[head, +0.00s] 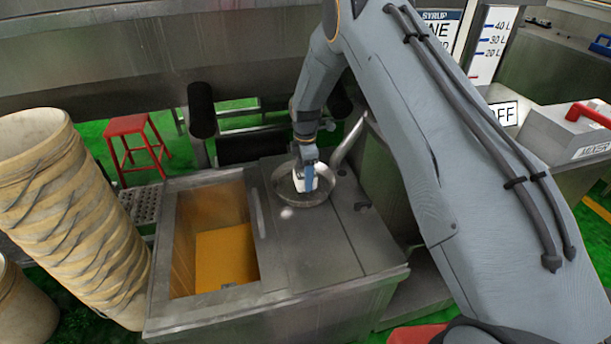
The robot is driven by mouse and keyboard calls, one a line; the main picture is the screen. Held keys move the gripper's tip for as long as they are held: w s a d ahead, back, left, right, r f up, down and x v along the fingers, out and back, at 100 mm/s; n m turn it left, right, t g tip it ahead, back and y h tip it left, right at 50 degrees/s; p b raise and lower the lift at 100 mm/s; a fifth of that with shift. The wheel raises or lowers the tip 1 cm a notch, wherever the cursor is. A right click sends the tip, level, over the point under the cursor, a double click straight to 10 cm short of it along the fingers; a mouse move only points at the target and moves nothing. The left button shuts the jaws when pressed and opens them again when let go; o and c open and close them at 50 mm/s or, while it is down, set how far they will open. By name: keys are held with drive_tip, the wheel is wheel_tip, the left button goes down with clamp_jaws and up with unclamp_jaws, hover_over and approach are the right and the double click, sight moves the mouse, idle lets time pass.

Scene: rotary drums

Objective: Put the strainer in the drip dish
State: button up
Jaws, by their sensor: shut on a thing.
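A round shallow metal dish (322,199), which looks like the drip dish, sits on the steel lid to the right of the open tank. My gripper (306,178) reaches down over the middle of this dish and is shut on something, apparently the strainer. A white and blue patch shows at the gripper's tip, inside the dish's outline. The strainer itself cannot be told clearly from the gripper and dish. Whether it touches the dish floor cannot be seen.
A steel tank (257,299) with an open yellow-lit compartment stands in front. A slanted metal pipe (349,141) rises close behind the dish. Stacked buckets (65,215) stand at left, with a red stool (135,140) behind. My arm covers much of the right side.

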drive_tip(key=o, duration=1.1)
wheel_tip(320, 180, up, 11)
drive_tip(key=b, duration=0.3)
drive_tip(key=shift+r, duration=0.7)
drive_tip(key=s+d+r+m, duration=0.1)
drive_tip(key=s+d+m, duration=0.3)
drive_tip(key=s, duration=0.7)
drive_tip(key=s+d+r+m, duration=0.2)
drive_tip(key=s+d+m, duration=0.3)
drive_tip(key=s+m, duration=0.4)
drive_tip(key=s+d+r+m, duration=0.2)
drive_tip(key=s+d+m, duration=0.3)
drive_tip(key=s, duration=0.9)
drive_tip(key=shift+d+r+m+t, duration=0.1)
drive_tip(key=shift+m+t, duration=0.3)
drive_tip(key=shift+m, duration=0.7)
